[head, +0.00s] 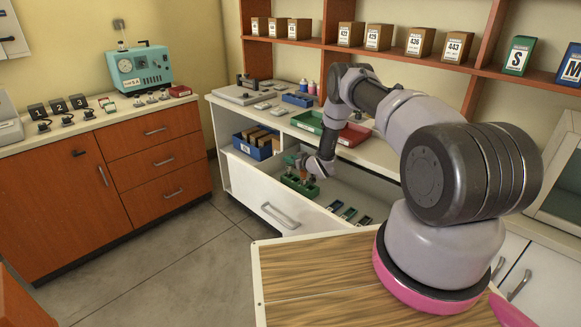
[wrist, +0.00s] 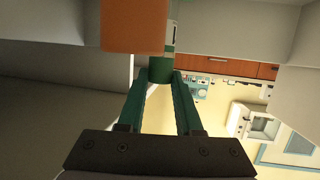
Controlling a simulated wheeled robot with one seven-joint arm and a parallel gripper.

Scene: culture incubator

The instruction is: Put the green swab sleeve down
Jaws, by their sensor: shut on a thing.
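The green swab sleeve (wrist: 160,70) shows in the wrist view as a dark green, upright-looking cylinder between the fingertips of my gripper (wrist: 161,82). My gripper is shut on it. In the head view my gripper (head: 303,165) is low inside the open white drawer (head: 262,192), just above a green rack (head: 300,186) at the drawer's left part. The sleeve is too small and covered to make out clearly there. An orange block-like thing (wrist: 133,27) is close to the wrist camera and hides part of what lies behind it.
Several small dark and green cases (head: 348,214) lie in the drawer to the right of the rack. A blue bin (head: 253,148) with brown boxes stands on the shelf behind. A green tray (head: 307,122) and a red tray (head: 352,135) sit on the counter above.

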